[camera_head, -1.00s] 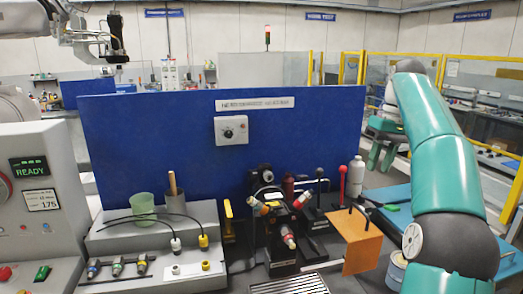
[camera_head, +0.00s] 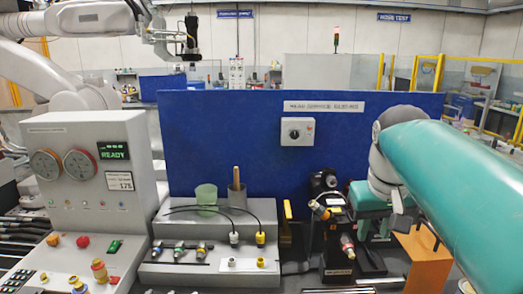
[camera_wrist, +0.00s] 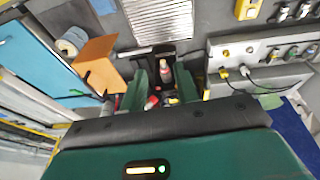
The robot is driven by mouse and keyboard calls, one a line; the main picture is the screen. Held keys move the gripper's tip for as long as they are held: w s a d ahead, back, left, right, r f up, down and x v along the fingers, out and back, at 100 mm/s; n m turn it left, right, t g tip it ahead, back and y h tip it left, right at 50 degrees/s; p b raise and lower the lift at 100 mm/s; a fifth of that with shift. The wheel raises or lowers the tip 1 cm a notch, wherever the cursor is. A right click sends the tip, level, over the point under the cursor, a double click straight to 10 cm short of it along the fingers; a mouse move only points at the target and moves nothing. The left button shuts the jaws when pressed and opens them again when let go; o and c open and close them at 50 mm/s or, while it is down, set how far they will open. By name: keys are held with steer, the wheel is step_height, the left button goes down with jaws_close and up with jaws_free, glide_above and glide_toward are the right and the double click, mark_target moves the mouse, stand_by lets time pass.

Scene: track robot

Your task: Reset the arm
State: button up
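My teal arm (camera_head: 450,180) reaches in from the right edge in the head view and bends down at a grey wrist joint. My gripper (camera_wrist: 163,90) shows in the wrist view with its two green fingers apart and nothing held between them. Beyond the gap stands a black fixture (camera_head: 345,255) with red- and yellow-tipped parts. In the head view the gripper end is beside this fixture, partly hidden by my arm. I cannot tell whether it touches the fixture.
An orange plate (camera_head: 425,262) stands right of the fixture, partly behind my arm. A grey block (camera_head: 205,268) with cables, a green cup (camera_head: 206,196) and a grey cup is to the left. A console (camera_head: 90,180) reading READY is farther left. A blue panel (camera_head: 230,130) closes the back.

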steer(key=s+a+f+t, duration=0.2)
steer(key=s+a+f, duration=0.3)
steer(key=s+f, duration=0.7)
steer(key=shift+s+a+f+t+y, duration=0.15)
steer(key=shift+s+f+t+y, duration=0.2)
steer(key=shift+f, duration=0.45)
